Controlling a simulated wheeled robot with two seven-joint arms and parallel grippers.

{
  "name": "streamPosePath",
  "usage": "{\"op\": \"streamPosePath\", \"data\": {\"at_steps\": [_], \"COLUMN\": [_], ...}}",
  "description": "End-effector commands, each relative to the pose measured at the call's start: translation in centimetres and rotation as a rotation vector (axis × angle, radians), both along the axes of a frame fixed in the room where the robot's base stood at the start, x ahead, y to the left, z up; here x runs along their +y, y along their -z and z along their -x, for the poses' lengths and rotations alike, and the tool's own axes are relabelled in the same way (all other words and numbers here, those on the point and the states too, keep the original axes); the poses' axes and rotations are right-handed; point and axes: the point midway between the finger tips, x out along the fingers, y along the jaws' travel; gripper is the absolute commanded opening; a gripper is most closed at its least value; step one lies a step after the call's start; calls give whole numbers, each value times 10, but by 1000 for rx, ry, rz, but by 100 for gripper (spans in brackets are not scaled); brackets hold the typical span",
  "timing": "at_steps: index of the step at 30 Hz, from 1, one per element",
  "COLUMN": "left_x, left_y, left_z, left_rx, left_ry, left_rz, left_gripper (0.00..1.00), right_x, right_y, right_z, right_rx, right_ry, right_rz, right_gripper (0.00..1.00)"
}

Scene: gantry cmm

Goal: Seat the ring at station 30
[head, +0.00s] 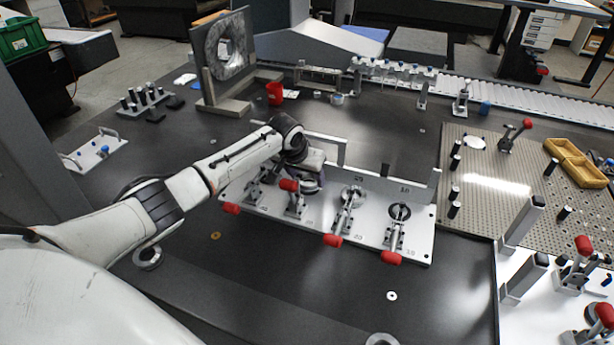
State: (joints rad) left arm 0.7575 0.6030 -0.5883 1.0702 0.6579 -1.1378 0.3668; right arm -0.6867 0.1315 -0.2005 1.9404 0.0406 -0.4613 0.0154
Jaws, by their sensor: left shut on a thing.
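A pale fixture plate (418,246) lies on the dark table in the middle. It carries a row of stations with red-handled toggle clamps. Station numbers are marked on it but are too small to read surely. My left gripper (309,186) reaches in from the left and is low over the plate, between the second and third clamps from the left. It is shut on the ring, which the gripper mostly hides; I cannot tell whether the ring touches the plate. Round parts show at the two right stations (400,211). My right gripper is not in view.
Red clamp handles (332,241) stick out along the plate's front edge. A red cup (274,93) and a bracket with a large bored disc stand behind. A perforated plate (500,215) lies right. Loose washers (391,296) lie in front on clear table.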

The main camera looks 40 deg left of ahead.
Motion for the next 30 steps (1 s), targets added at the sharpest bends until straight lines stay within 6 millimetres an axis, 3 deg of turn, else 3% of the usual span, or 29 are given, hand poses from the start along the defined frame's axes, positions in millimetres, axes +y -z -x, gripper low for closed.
{"op": "streamPosePath", "data": {"at_steps": [27,28,30], "left_x": [0,0,0], "left_y": [11,11,11], "left_z": [-1,-1,-1], "left_rx": [-4,-4,-4], "left_ry": [0,0,0], "left_rz": [1,1,1], "left_gripper": [18,55,67], "right_x": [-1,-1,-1], "right_y": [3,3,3], "right_z": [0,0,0], "right_rx": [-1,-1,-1], "right_ry": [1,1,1], "right_rz": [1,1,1], "right_gripper": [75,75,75]}}
